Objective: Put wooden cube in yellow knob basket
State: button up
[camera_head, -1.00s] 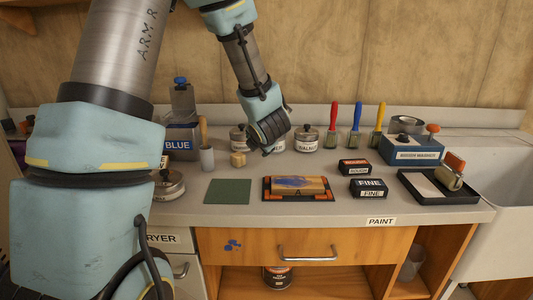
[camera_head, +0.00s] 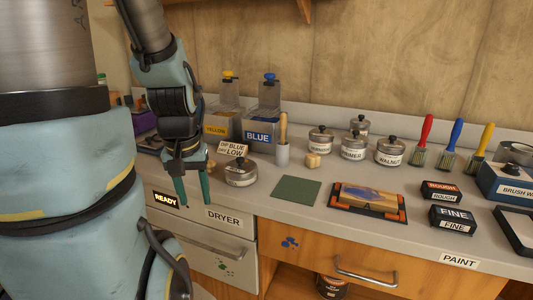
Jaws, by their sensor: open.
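A small wooden cube (camera_head: 313,160) sits on the counter, right of a wooden-handled tool in a grey holder. The basket with the yellow knob is at the tank labelled YELLOW (camera_head: 217,125) at the back left; its knob (camera_head: 229,74) stands high above the tank. The basket's inside is not visible. My gripper (camera_head: 193,189) points down at the left, in front of the YELLOW tank and over the counter's front edge. Its two green fingers are apart and nothing shows between them. A small wooden piece (camera_head: 211,167) shows just behind the right finger, partly hidden.
A BLUE tank (camera_head: 262,128) with a blue knob stands beside the YELLOW one. A lidded tin (camera_head: 240,173), a sign (camera_head: 233,149) and a handled tool (camera_head: 283,145) stand between gripper and cube. A green mat (camera_head: 297,190) lies in front of the cube.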

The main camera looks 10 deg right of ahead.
aim_at(223, 108)
jog(key=k+l+u, duration=0.1)
jog(key=l+u, duration=0.25)
jog(key=k+l+u, duration=0.1)
jog(key=l+u, duration=0.25)
jog(key=k+l+u, duration=0.2)
jog(key=l+u, duration=0.15)
jog(key=k+l, duration=0.15)
jog(key=l, duration=0.15)
jog(key=k+l, duration=0.15)
jog(key=l, duration=0.15)
